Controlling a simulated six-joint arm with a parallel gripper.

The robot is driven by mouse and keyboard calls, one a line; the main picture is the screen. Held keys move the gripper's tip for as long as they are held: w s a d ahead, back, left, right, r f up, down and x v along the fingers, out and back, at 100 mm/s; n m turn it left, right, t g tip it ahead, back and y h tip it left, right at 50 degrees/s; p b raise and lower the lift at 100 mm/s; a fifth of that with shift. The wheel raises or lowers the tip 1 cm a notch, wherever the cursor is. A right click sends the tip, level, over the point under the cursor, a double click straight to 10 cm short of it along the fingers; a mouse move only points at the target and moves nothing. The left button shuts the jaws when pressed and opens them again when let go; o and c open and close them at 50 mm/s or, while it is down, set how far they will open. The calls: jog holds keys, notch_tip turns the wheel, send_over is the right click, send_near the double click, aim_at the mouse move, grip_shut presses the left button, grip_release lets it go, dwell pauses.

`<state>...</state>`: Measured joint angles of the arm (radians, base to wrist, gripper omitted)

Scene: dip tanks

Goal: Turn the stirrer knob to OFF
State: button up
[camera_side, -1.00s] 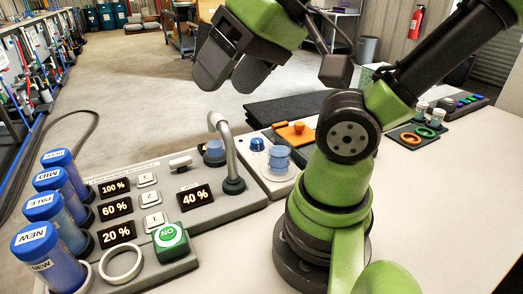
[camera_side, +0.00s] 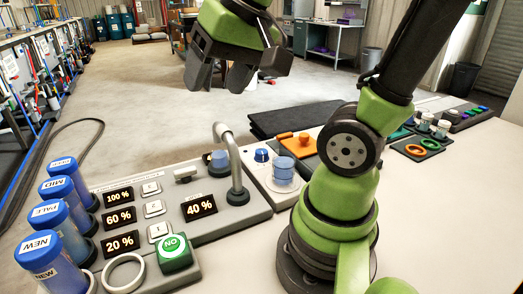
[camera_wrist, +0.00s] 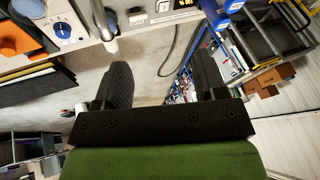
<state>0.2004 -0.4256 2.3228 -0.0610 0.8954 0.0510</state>
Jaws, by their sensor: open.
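The stirrer knob is a round blue knob (camera_side: 262,155) on a pale unit (camera_side: 271,184), beside a clear cup of blue liquid (camera_side: 284,170). In the wrist view the blue knob (camera_wrist: 62,30) sits on a white dial at the upper left; I cannot read its marks or which setting it points to. My gripper (camera_side: 220,78) is open and empty, high above the far side of the panels and well apart from the knob. In the wrist view its two dark fingers (camera_wrist: 162,80) stand wide apart, with only floor and background between them.
A grey curved pipe (camera_side: 236,165) rises from the grey panel (camera_side: 218,222) just left of the knob. An orange block (camera_side: 297,146) lies right of it. Blue-capped tubes (camera_side: 62,190) stand at the left, a green button (camera_side: 174,252) at the front.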

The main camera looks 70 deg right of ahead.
jog(key=w+d+f+m+g, duration=0.2)
jog(key=w+d+f+m, duration=0.15)
jog(key=d, duration=0.35)
jog(key=m+g, duration=0.4)
jog(key=m, duration=0.1)
send_near(262, 151)
jog(key=shift+a, duration=0.15)
notch_tip(262, 151, down, 10)
jog(key=shift+s+r, duration=0.1)
jog(key=shift+r, duration=0.1)
jog(key=c, duration=0.9)
